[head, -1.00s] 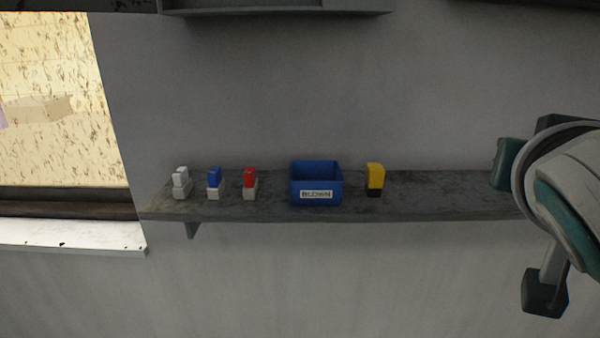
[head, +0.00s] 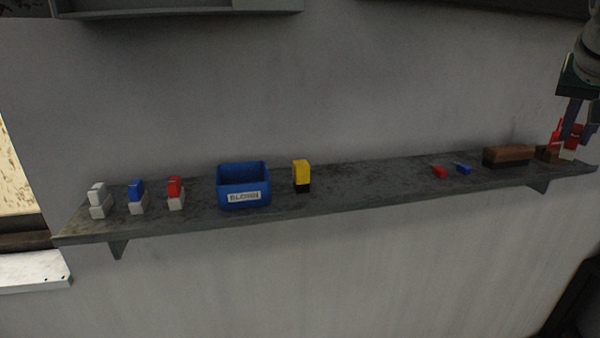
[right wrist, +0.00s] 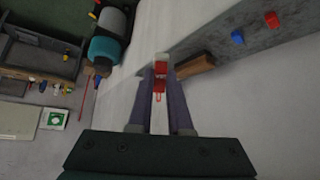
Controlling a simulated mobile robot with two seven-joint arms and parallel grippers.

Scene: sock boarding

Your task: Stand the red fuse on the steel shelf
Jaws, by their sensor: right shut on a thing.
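The grey steel shelf (head: 380,185) runs along the wall. My right gripper (head: 579,134) is at the shelf's far right end, fingers pointing down. It is shut on a red piece with a pale end, which looks like a red fuse (right wrist: 161,68); in the head view red parts show around the fingers. I cannot tell if the piece touches the shelf. A red block on a pale base (head: 175,187) stands at the shelf's left, and a small red piece (head: 439,172) lies on its right half. My left gripper is not in view.
White (head: 98,190) and blue (head: 137,190) blocks on pale bases, a blue bin labelled BLOWN (head: 243,172) and a yellow-and-black block (head: 301,174) stand on the shelf. Right of them are a small blue piece (head: 463,168) and a brown block (head: 508,155). The shelf between yellow and red is clear.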

